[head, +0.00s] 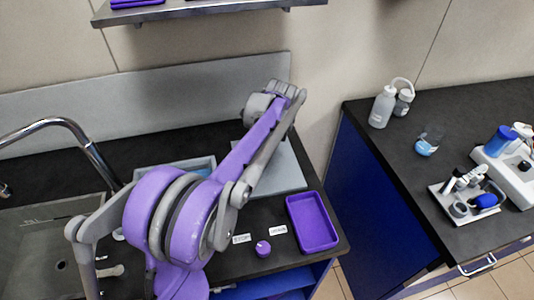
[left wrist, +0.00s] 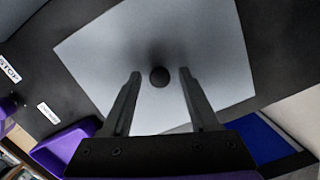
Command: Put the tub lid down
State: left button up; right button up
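The tub lid (head: 288,178) is a flat light grey plate that appears to lie on the dark counter, partly covered by my left arm in the head view. In the left wrist view the lid (left wrist: 205,45) shows a round black knob (left wrist: 159,77) near its middle. My left gripper (left wrist: 158,72) is open, with one finger on each side of the knob and a gap to both. I cannot tell its height above the lid. The head view hides its fingers behind the arm. A grey-blue tub (head: 205,163) stands left of the lid, mostly hidden. My right gripper is not in view.
A purple tray (head: 312,222), a purple knob (head: 263,248) and small labels lie near the counter's front right. A sink with a tap (head: 75,130) is at left. A second counter (head: 440,120) at right, across a gap, holds bottles and lab gear.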

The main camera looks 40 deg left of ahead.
aim_at(273, 163)
pick_arm(q)
jog(key=shift+r, duration=0.1)
notch_tip(273, 163, up, 12)
jog(key=d+p, duration=0.1)
jog(key=shift+w+d, duration=0.3)
jog(key=shift+w, duration=0.15)
dwell(0.3)
